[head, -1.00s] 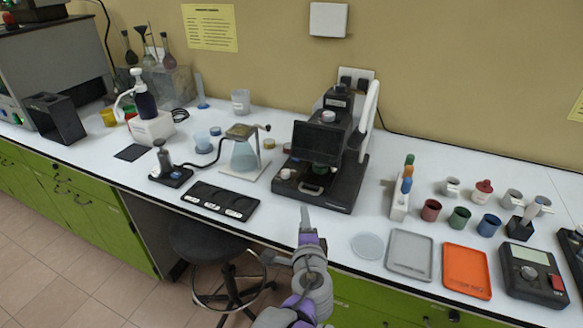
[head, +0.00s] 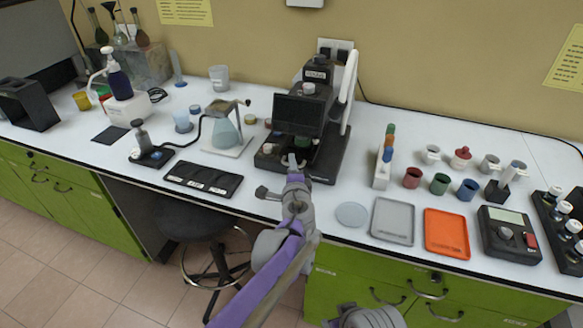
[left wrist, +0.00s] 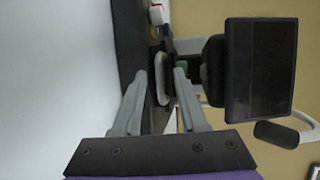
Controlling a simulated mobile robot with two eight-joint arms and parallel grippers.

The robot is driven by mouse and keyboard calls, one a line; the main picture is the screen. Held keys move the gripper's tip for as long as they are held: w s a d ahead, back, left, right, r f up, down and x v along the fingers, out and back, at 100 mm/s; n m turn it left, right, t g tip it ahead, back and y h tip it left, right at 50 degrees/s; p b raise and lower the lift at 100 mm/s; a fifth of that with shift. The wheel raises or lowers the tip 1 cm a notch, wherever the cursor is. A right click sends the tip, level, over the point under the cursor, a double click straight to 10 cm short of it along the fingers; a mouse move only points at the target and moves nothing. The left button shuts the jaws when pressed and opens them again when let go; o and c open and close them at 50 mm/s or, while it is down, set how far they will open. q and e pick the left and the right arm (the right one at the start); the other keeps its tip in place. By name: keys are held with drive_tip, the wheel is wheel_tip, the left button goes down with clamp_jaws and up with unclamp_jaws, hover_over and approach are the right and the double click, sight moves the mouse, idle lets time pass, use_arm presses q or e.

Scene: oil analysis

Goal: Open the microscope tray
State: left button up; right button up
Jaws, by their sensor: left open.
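The black microscope (head: 300,112), with its dark screen box, stands at the middle back of the bench. Its screen (left wrist: 262,70) is at the right in the left wrist view, which is turned sideways. My left gripper (head: 292,162) is right at the front of the microscope base, where it covers the tray front in the head view. In the left wrist view my left gripper (left wrist: 161,75) is open, its grey fingers on either side of a pale rounded handle (left wrist: 161,78) on the dark base. Contact with the handle cannot be told.
A conical flask on a stand (head: 225,135) is left of the microscope, and a black slide holder (head: 203,179) is at the front left. A rack of coloured tubes (head: 384,160), a grey tray (head: 392,221) and an orange tray (head: 446,233) are to the right.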

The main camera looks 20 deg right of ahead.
use_arm(q)
clamp_jaws()
idle(1.4)
